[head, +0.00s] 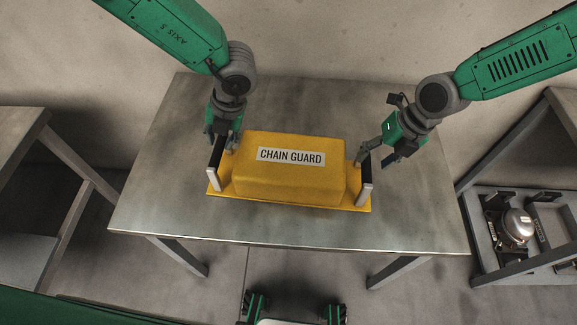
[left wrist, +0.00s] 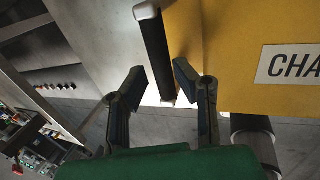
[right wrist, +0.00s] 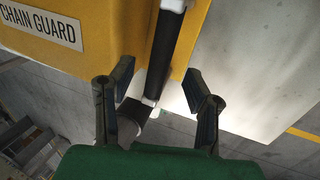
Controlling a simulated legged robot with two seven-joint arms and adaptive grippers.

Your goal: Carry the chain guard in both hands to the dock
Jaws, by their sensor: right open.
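The chain guard (head: 288,175) is a yellow box on a flat yellow base, lying on a metal table. It has a black-and-silver upright handle at each end, left (head: 215,165) and right (head: 366,180). My left gripper (left wrist: 160,72) is open, with the left handle (left wrist: 156,48) lined up between its fingers. My right gripper (right wrist: 160,78) is open, with the right handle (right wrist: 163,50) between its fingers. No finger is clearly pressed on a handle. In the head view, both grippers are at the guard's ends and their fingertips are partly hidden. I cannot tell which surface is the dock.
The metal table (head: 330,225) has bare top around the guard. Another table (head: 20,130) stands at the left, across a floor gap. At the right, a frame with a low grey shelf or pallet (head: 490,265) holds a round metal compressor (head: 516,227).

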